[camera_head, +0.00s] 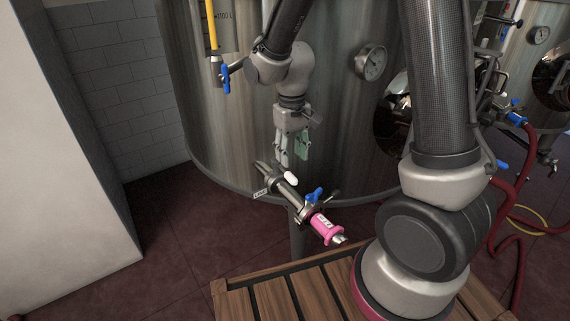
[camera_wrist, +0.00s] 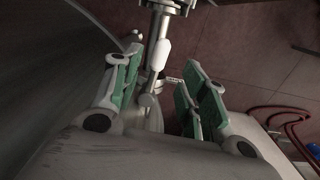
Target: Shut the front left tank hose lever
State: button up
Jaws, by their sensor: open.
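A steel outlet pipe (camera_head: 268,176) runs from the large front tank (camera_head: 225,140) down to the right, ending in a pink coupling (camera_head: 326,229). A white-handled lever (camera_head: 290,177) sits on the pipe, and a blue lever (camera_head: 314,194) sits nearer the coupling. My gripper (camera_head: 291,160) is open with its green-padded fingers pointing down, just above the white handle in the head view. In the wrist view, the white handle (camera_wrist: 158,55) shows between the fingertips, apart from both pads. I cannot tell its exact depth from them. The blue lever is not clear in the wrist view.
Another blue lever (camera_head: 225,78) hangs under a yellow tube at the tank's left. A round gauge (camera_head: 371,63) is on the tank wall. A slatted wooden platform (camera_head: 275,301) lies below. Red hoses (camera_head: 521,190) run at the right. The floor at left is clear.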

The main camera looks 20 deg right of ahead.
aim_at(291, 174)
jog(key=shift+w+a+f, duration=0.1)
jog(key=shift+w+f, duration=0.05)
jog(key=shift+w, duration=0.1)
notch_tip(291, 174, down, 8)
jog(key=shift+r, duration=0.25)
jog(key=shift+s, duration=0.1)
grip_shut()
